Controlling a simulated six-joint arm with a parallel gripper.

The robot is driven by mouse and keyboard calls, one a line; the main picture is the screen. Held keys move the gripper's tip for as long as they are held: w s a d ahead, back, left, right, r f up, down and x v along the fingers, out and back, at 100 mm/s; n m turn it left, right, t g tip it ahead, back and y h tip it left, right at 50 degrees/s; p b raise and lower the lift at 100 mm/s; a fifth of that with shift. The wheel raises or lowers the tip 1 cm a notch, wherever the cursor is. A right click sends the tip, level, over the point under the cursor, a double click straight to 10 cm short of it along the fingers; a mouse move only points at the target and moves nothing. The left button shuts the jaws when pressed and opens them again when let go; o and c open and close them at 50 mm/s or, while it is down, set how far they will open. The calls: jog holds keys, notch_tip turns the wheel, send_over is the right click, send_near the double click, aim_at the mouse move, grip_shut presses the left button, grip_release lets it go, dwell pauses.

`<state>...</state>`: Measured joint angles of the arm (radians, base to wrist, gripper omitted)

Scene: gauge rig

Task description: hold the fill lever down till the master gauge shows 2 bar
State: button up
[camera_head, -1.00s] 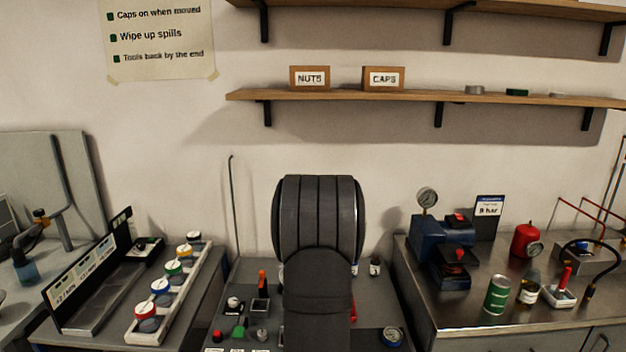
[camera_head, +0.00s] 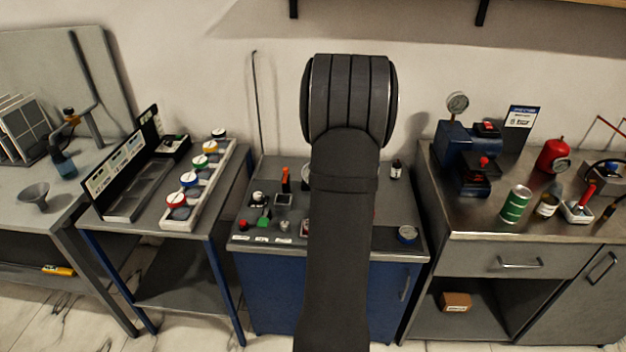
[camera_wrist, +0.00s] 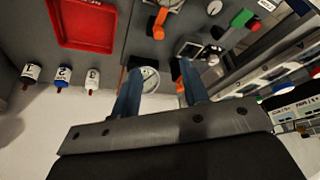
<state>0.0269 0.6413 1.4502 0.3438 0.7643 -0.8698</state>
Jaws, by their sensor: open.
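My gripper (camera_wrist: 162,78) is open and empty in the wrist view, its two blue-grey fingers apart over the grey bench top. A round white-faced gauge (camera_wrist: 149,79) shows between the fingers, partly covered; its reading is too small to tell. An upright orange lever (camera_wrist: 180,88) stands by the right finger; it also shows in the head view (camera_head: 285,180). A second orange lever (camera_wrist: 160,18) lies near the top of the wrist view beside another dial (camera_wrist: 167,4). I cannot tell which is the fill lever or the master gauge. My arm hides the bench's middle in the head view.
A red tray (camera_wrist: 83,24) and several small bottles (camera_wrist: 62,75) lie left in the wrist view.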

jog(key=shift+a, duration=0.1)
jog(key=c, duration=0.6)
jog(key=shift+s+a+f+n, duration=0.1)
jog(key=shift+a+f+n, duration=0.1)
jog(key=shift+f+n, duration=0.1)
grip_shut()
jog(key=s+a+f+n+g+y, duration=0.1)
jog(key=s+a+n+g+y, duration=0.1)
jog(key=a+n+y, duration=0.4)
jog(key=shift+s+a+f+n+g, duration=0.4)
jog(key=shift+a+n+g, duration=0.4)
jog(key=shift+a+n, duration=1.2)
jog(key=shift+d, duration=0.15)
